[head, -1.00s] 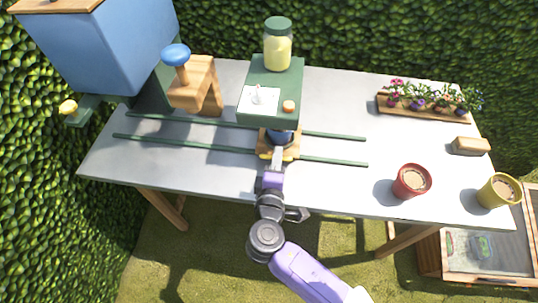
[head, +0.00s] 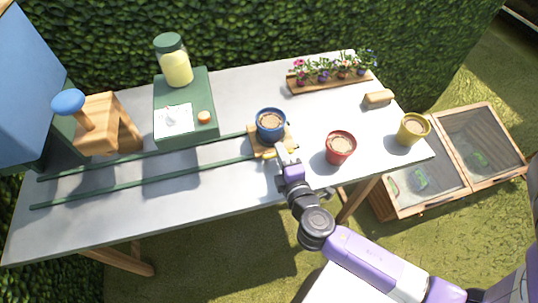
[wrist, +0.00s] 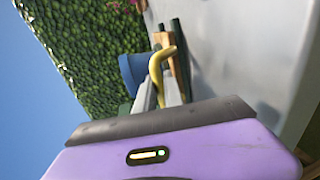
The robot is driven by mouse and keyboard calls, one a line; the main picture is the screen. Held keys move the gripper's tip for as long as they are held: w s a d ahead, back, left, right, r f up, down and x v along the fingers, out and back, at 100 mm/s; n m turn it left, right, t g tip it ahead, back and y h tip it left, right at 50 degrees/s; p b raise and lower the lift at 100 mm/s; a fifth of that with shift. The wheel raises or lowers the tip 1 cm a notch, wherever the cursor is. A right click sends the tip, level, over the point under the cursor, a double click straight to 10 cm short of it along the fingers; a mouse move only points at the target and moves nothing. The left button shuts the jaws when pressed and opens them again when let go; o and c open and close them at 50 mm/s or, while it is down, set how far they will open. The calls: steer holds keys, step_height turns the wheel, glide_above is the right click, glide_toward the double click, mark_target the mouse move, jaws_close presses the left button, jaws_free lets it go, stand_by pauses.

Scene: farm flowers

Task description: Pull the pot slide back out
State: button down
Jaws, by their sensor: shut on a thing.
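The pot slide (head: 286,146) is a small wooden carriage on two green rails (head: 150,174), now at their right end in the head view. A blue pot filled with soil (head: 270,124) stands upright on it. My gripper (head: 285,155) is at the front of the slide, shut on its yellow handle. In the wrist view the yellow handle (wrist: 157,66) curves up between my fingers, with the blue pot (wrist: 131,72) beyond it. The fingertips' exact contact is partly hidden.
A green box (head: 187,135) with a yellow jar (head: 174,66) stands left of the slide. A red pot (head: 340,147) and a yellow pot (head: 412,129) stand to the right, with a flower tray (head: 330,82) behind.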

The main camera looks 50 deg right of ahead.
steer(key=shift+s+d, duration=0.2)
steer(key=shift+d, duration=0.05)
steer(key=c, duration=1.5)
jaws_free()
steer(key=shift+o, duration=0.2)
steer(key=shift+a, duration=0.1)
steer(key=b+v, duration=0.1)
steer(key=v, duration=0.6)
steer(key=shift+s+a+b, duration=0.15)
steer(key=shift+s+b, duration=0.2)
steer(key=shift+b, duration=0.05)
